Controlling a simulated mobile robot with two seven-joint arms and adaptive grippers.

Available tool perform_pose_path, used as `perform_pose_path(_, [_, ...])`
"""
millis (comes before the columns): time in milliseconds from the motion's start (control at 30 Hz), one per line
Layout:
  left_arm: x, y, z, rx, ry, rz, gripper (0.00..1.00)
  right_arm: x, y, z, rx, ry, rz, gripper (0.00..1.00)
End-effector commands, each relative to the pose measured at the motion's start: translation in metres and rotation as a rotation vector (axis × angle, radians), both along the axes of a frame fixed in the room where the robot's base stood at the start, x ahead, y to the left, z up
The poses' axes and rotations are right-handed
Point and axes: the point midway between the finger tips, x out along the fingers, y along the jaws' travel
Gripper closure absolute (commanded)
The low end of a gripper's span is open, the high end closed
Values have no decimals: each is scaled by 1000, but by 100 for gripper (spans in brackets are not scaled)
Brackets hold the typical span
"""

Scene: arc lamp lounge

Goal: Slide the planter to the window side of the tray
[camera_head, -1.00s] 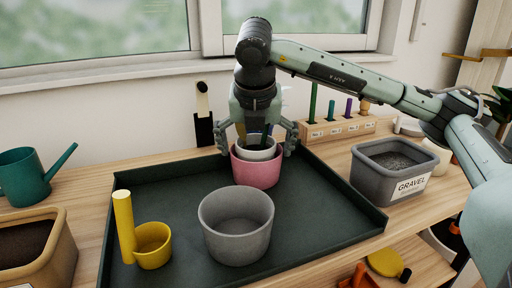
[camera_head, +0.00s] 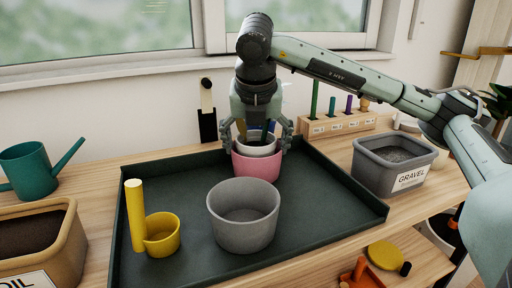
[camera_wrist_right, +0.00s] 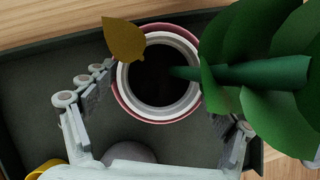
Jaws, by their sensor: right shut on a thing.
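The pink planter (camera_head: 257,165) with a white inner pot (camera_head: 256,147) stands near the back of the dark green tray (camera_head: 185,182), on the side toward the window (camera_head: 110,25). My right gripper (camera_head: 256,140) comes down from above, its fingers either side of the planter's rim, shut on it. The right wrist view shows the pink rim (camera_wrist_right: 115,103) around the white rim (camera_wrist_right: 192,101), dark soil (camera_wrist_right: 155,90) and a plant with green leaves (camera_wrist_right: 265,60). The fingertip contact is not clear. My left gripper is not in view.
A gravel bin (camera_head: 408,180) is right of the tray, a teal watering can (camera_head: 27,172) left. A labelled block (camera_head: 340,126) stands behind.

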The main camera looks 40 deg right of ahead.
Motion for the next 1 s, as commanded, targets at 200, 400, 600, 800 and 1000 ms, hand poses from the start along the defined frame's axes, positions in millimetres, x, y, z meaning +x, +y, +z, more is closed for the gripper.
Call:
perform_pose_path(200, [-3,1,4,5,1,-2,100,0,0,0,0,2,3,61])
perform_pose_path(400, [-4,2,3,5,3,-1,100,0,-1,0,0,2,3,6])
perform_pose_path(600, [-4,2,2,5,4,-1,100,1,-1,0,0,1,2,0])
perform_pose_path(800, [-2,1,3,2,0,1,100,0,-1,1,0,0,2,0])
perform_pose_path(1000, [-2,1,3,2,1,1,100,-5,6,20,2,-4,4,0])
